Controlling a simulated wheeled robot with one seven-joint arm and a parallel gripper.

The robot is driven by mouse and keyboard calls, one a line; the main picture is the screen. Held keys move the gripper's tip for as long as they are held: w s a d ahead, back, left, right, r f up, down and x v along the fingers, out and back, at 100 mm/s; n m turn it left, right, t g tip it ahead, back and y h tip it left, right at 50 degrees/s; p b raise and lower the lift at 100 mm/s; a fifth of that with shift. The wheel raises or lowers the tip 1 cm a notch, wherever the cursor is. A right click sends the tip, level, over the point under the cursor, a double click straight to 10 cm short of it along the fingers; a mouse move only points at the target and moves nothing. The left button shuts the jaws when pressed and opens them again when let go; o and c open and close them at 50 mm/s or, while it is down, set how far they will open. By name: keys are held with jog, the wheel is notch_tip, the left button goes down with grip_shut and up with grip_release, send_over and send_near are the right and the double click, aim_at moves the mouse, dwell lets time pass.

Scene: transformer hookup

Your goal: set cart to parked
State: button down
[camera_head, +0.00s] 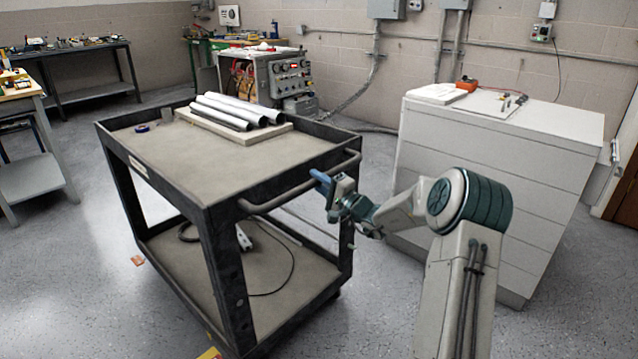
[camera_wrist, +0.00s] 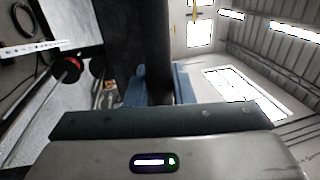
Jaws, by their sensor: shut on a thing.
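The cart (camera_head: 195,165) is a dark-framed, two-shelf trolley with grey-beige decks, standing at the middle left in the head view. Its push handle (camera_head: 290,194) is a grey bar along the near right end. My gripper (camera_head: 322,179) is at this handle, near the bar's right part, with its blue fingers shut on it. In the wrist view, the blue fingers (camera_wrist: 160,85) close around a dark bar, and the cart's underside and lower parts show at the left. The grip's exact contact is partly hidden by the fingers.
Metal tubes (camera_head: 235,108) lie on a board on the cart's top. A white drawer cabinet (camera_head: 490,165) stands close at the right. A test unit (camera_head: 290,80) and a workbench (camera_head: 75,62) stand behind. Yellow marking (camera_head: 210,353) shows by the cart's near corner. Open floor lies left of the cart.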

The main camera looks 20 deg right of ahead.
jog(key=c, duration=1.3)
grip_release()
jog(key=p+v, duration=0.1)
jog(key=v, duration=1.2)
jog(key=shift+s+d, duration=0.3)
jog(key=shift+a, duration=0.1)
